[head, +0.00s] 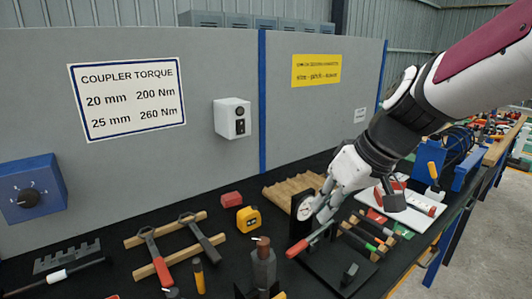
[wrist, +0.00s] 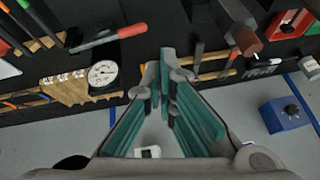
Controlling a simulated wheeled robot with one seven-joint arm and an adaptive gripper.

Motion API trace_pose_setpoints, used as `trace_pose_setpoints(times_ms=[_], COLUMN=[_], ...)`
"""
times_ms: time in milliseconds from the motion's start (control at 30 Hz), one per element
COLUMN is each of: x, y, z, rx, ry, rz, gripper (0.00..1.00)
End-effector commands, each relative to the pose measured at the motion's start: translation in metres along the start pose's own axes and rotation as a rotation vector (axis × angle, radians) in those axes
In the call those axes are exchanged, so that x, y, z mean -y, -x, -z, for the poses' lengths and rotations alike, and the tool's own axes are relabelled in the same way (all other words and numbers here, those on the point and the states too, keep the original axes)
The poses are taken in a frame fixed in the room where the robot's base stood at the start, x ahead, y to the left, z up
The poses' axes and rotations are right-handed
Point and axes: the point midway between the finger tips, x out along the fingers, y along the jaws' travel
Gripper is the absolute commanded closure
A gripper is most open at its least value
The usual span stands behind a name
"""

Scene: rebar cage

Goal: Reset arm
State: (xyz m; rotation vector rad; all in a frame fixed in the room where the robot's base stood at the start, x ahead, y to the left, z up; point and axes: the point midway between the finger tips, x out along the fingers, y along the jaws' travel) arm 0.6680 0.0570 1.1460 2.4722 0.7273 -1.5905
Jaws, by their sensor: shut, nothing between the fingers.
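My arm (head: 385,130) reaches in from the upper right over the black bench. My gripper (head: 322,208) hangs above the bench in the head view, close in the picture to a round dial gauge (head: 304,207) and a red-handled tool (head: 299,248). In the wrist view its teal-padded fingers (wrist: 166,70) come together at the tips, with nothing held between them. There the dial gauge (wrist: 103,74) and the red handle (wrist: 130,32) lie to the left, apart from the fingers. The exact height of the fingertips above the bench is hard to tell.
A grey panel (head: 200,130) stands at the back. A white board (head: 425,207) lies right.

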Motion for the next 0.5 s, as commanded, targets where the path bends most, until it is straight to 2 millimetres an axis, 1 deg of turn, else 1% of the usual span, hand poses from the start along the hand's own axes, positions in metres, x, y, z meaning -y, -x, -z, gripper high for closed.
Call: trace_pose_setpoints(times_ms=[33,167,200,300,400,500], x=[0.012,0.028,0.031,0.037,0.039,0.038], y=[0.014,0.041,0.049,0.066,0.078,0.085], z=[-0.017,-0.064,-0.078,-0.114,-0.143,-0.164], rx=[0.017,0.062,0.070,0.080,0.078,0.070], ry=[-0.017,-0.101,-0.130,-0.201,-0.267,-0.318], rz=[-0.032,-0.120,-0.148,-0.214,-0.269,-0.308], gripper=[1.00,1.00,1.00,1.00,1.00,1.00])
